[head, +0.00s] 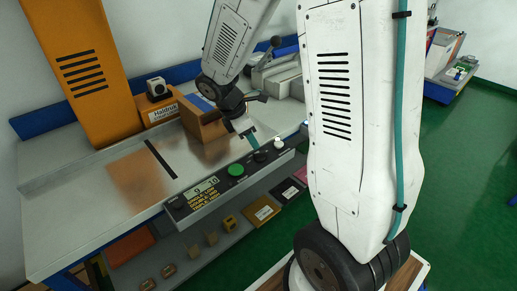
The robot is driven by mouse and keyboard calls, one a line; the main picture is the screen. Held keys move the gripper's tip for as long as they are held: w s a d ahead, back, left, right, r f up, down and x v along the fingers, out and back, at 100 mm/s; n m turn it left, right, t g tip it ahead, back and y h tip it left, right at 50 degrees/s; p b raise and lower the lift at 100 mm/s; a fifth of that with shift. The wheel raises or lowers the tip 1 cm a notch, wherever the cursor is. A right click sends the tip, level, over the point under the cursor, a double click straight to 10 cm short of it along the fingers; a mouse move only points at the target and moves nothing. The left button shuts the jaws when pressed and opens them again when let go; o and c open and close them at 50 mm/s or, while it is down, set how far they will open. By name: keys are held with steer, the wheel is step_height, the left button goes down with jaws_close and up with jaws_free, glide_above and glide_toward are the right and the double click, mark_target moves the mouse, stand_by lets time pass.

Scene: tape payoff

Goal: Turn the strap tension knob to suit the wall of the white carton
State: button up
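A control panel (222,190) runs along the front edge of the grey machine table. I cannot read which one is the tension knob. My gripper (250,137) points down just above and behind the panel, near the dark knob, with no clear contact. Its finger gap is too small to judge. A brown carton (203,125) stands behind my gripper, partly hidden by my arm. I can make out no clearly white carton.
An orange column (75,70) stands at the left back. A labelled box (158,112) with a small white-and-black device (156,87) on top is beside it. A dark slot (160,158) crosses the table. Small boxes (262,211) lie on the lower shelf. Green floor is open at right.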

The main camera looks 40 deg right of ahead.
mark_target(260, 152)
steer(key=x, duration=0.5)
steer(key=shift+s+f, duration=0.1)
steer(key=shift+f, duration=0.15)
jaws_close()
